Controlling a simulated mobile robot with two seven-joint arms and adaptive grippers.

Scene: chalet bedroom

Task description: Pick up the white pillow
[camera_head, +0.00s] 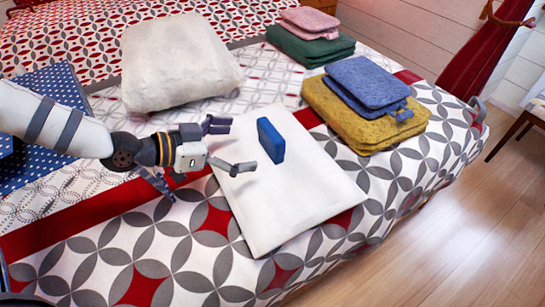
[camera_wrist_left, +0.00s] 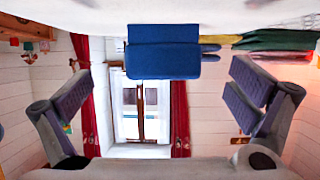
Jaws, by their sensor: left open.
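The plump white pillow (camera_head: 180,62) lies on the bed at the upper middle-left of the head view. I cannot pick it out in the left wrist view. My left gripper (camera_head: 231,146) is open and empty. It is over the bed, in front of the pillow and apart from it, with its fingers pointing right toward a blue block. Its two spread fingers (camera_wrist_left: 163,105) also show in the left wrist view. My right gripper is not in view.
The blue block (camera_head: 270,140) stands on a flat white cloth (camera_head: 290,205) and shows in the left wrist view (camera_wrist_left: 163,52). Folded yellow and blue cloths (camera_head: 365,122) lie to the right, green and pink ones (camera_head: 310,45) behind. A dark blue dotted cloth (camera_head: 62,85) is at left.

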